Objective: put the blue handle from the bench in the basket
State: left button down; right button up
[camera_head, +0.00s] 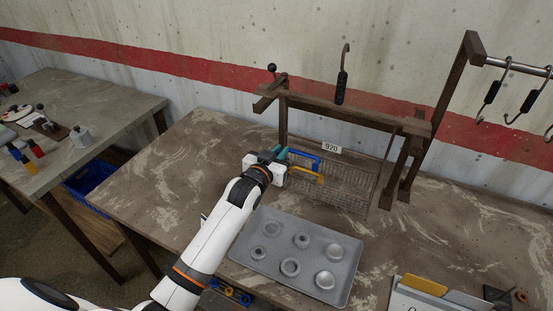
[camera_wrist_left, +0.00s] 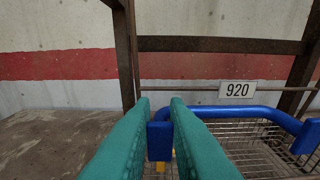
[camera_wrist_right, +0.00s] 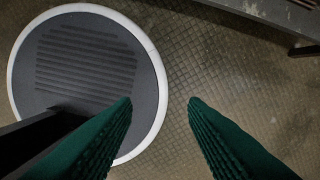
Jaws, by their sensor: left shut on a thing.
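The blue handle (camera_head: 303,157) is a bent bar. My left gripper (camera_head: 281,155) is shut on its left end, and the left wrist view shows that end between the green fingers, with the bar (camera_wrist_left: 240,112) reaching right. In both views the handle appears over the wire basket (camera_head: 345,192), at its left and back part; I cannot tell whether it touches the basket. The basket mesh also shows in the left wrist view (camera_wrist_left: 255,150). My right gripper (camera_wrist_right: 160,102) is open and empty above the floor, outside the head view.
A yellow handle (camera_head: 305,174) is at the basket's near left. A grey tray (camera_head: 268,228) with several metal rings lies in front. A wooden rack (camera_head: 350,112) with a 920 label (camera_head: 331,147) stands behind. The bench's left part (camera_head: 150,170) is clear.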

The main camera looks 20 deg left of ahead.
pick_arm(q)
jog(key=shift+w+d+f+b, duration=0.15)
jog(key=shift+w+f+b, duration=0.85)
jog(key=shift+b, duration=0.25)
jog(key=shift+w+f+b, duration=0.2)
jog(key=shift+w+b, duration=0.1)
jog(key=shift+b, duration=0.1)
jog(key=shift+f+b, duration=1)
jog(key=shift+f, duration=1.25)
pick_arm(e)
notch_tip(320, 180, down, 6)
jog(key=shift+d+f, duration=0.25)
jog(key=shift+d, duration=0.15)
pick_arm(q)
jog(key=c, duration=1.3)
grip_release()
pick_arm(e)
jog(key=shift+d, duration=0.1)
pick_arm(q)
jog(key=shift+s, duration=0.15)
